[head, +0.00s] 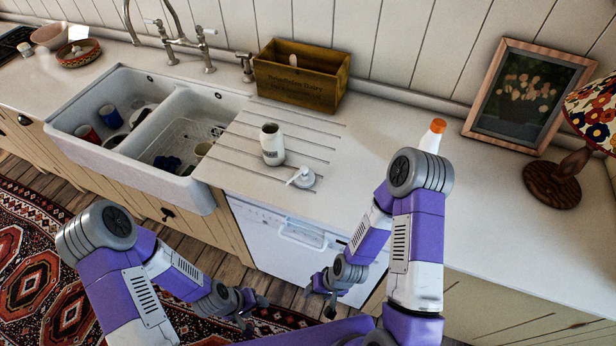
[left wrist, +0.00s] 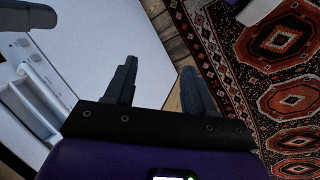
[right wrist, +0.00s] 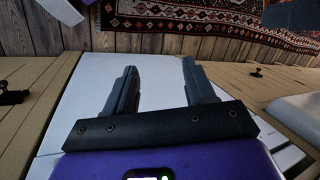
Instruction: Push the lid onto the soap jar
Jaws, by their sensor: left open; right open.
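The soap jar (head: 272,145) is a white jar with a dark label, standing upright and open on the grooved drainboard part of the counter. The lid (head: 303,178), a white pump top, lies on the counter just to the right and nearer the front edge, apart from the jar. My left gripper (head: 257,309) is open and empty, low in front of the cabinets; its fingers also show in the left wrist view (left wrist: 162,92). My right gripper (head: 321,298) is open and empty in front of the white dishwasher; its fingers also show in the right wrist view (right wrist: 163,85). Neither wrist view shows jar or lid.
A wooden box (head: 301,78) stands behind the jar. The double sink (head: 150,120) with cups and a rack is to the left. A white bottle with orange cap (head: 432,137), a picture frame (head: 527,97) and a lamp (head: 562,170) stand to the right. The dishwasher (head: 290,240) is below the counter.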

